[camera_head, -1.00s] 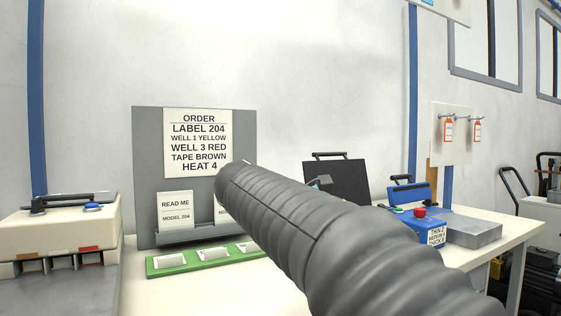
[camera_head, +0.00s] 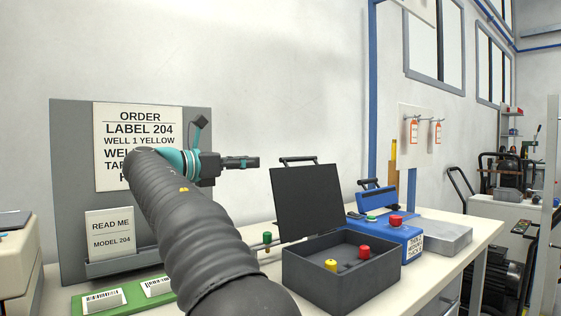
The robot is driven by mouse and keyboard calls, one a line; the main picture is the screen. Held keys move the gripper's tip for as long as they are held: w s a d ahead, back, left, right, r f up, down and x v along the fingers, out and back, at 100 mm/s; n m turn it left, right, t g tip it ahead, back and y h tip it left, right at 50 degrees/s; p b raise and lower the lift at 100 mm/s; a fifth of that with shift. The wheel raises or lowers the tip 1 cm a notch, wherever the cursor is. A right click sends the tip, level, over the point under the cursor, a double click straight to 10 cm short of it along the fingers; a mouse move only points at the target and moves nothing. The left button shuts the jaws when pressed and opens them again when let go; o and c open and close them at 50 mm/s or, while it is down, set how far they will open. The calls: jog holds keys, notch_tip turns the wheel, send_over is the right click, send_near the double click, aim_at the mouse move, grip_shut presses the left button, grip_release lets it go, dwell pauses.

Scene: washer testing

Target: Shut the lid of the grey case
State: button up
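The grey case (camera_head: 345,285) stands on the table right of my arm. Its dark lid (camera_head: 306,202) is up, nearly upright and tilted a little back, with a handle (camera_head: 297,160) on its top edge. A yellow-topped piece (camera_head: 330,265) and a red-topped piece (camera_head: 364,252) show inside the case; part of its floor is hidden by the front wall. My gripper (camera_head: 256,162) points right, left of the lid's top edge and apart from it in the picture. Its fingers are seen side-on and small, so I cannot tell whether they are open. Nothing shows held in it.
A green-topped piece (camera_head: 267,238) stands just left of the case. A blue box (camera_head: 398,238) with a red button and a grey flat box (camera_head: 444,238) stand to the right. An order board (camera_head: 75,170) rises behind my arm. A green label tray (camera_head: 130,293) lies at front left.

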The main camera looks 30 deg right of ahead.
aim_at(281, 160)
jog(key=d, duration=0.4)
jog(key=w+d, duration=0.1)
jog(key=d, duration=0.7)
jog(key=shift+w, duration=0.4)
grip_shut()
